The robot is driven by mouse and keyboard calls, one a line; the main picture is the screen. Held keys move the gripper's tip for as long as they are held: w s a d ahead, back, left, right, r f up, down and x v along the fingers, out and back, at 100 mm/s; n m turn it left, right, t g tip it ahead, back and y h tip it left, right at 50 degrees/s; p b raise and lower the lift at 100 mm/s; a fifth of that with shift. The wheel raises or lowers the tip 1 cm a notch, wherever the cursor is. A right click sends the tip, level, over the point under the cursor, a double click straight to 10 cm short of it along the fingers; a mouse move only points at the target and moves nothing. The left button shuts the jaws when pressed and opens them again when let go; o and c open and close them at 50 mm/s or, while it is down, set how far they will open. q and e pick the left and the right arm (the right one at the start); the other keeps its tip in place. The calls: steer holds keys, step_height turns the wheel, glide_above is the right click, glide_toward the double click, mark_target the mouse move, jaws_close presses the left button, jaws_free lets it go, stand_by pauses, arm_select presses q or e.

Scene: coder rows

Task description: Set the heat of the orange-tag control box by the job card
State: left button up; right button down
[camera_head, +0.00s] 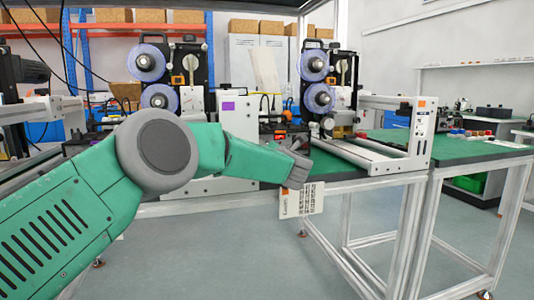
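A white upright control box (421,140) with an orange tag on its top stands at the right end of the nearer green-topped bench. Its dial or setting is too small to read. My green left arm reaches across the view from the left, and the dark gripper is seen from the side. Its fingers are unclear, and I cannot tell whether it touches the card. My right gripper is not in view.
Another white box (238,112) with a purple tag stands behind my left arm. Coder machines with purple reels (316,80) stand on the bench. A second green bench (470,148) at the right holds small coloured parts. Grey floor in front is clear.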

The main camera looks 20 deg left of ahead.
arm_select(q)
steer(key=shift+r, duration=0.1)
steer(key=shift+a, duration=0.3)
steer(key=shift+c, duration=1.1)
steer(key=shift+a, duration=0.2)
jaws_close()
steer(key=shift+d, duration=0.15)
